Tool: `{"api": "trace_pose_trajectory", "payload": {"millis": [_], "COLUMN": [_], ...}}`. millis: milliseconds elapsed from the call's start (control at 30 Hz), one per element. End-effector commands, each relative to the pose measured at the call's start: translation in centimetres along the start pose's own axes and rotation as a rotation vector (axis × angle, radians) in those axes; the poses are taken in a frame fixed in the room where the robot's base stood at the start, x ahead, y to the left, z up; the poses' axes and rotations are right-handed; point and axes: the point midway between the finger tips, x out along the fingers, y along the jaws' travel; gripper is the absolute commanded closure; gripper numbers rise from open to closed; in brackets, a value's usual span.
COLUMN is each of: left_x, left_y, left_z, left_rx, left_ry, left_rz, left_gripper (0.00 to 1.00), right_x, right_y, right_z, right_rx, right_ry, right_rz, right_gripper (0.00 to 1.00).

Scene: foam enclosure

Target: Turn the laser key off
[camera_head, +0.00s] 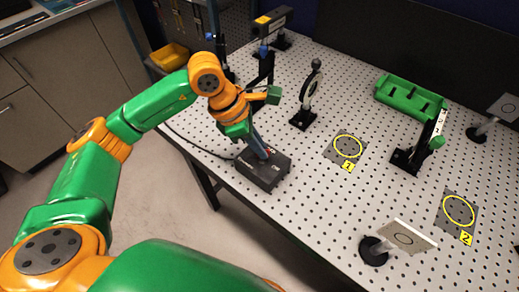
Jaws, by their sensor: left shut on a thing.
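A black laser control box (262,174) sits at the table's near left edge, with a cable running from its left side. My left gripper (265,156) reaches down onto the top of this box from the upper left. Its dark fingers are shut at the box top, where the laser key would be. The key itself is hidden by the fingers, so its angle cannot be seen. My right gripper is not in view.
Black posts and a laser head (272,22) stand behind the gripper. A lens mount (311,92) stands to its right. Marked plates (331,148) (441,219) lie flat.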

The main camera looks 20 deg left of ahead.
Motion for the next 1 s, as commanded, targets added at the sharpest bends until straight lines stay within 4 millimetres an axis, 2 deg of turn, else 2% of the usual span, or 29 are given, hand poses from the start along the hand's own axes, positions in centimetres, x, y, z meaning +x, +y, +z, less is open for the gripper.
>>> {"api": "trace_pose_trajectory", "payload": {"millis": [33, 500, 1000], "left_x": [0.4, 0.3, 0.1], "left_y": [0.0, -0.2, -0.3], "left_z": [-0.1, 0.1, 0.3], "left_rx": [-0.033, -0.437, -0.726], "left_ry": [-0.003, -0.005, -0.006], "left_rz": [0.02, 0.188, 0.305], "left_gripper": [1.0, 1.0, 1.0], "right_x": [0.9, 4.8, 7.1], "right_y": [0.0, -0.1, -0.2], "right_z": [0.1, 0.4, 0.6], "right_rx": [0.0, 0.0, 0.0], "right_ry": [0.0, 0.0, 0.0], "right_rz": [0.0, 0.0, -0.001], "right_gripper": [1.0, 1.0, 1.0]}}
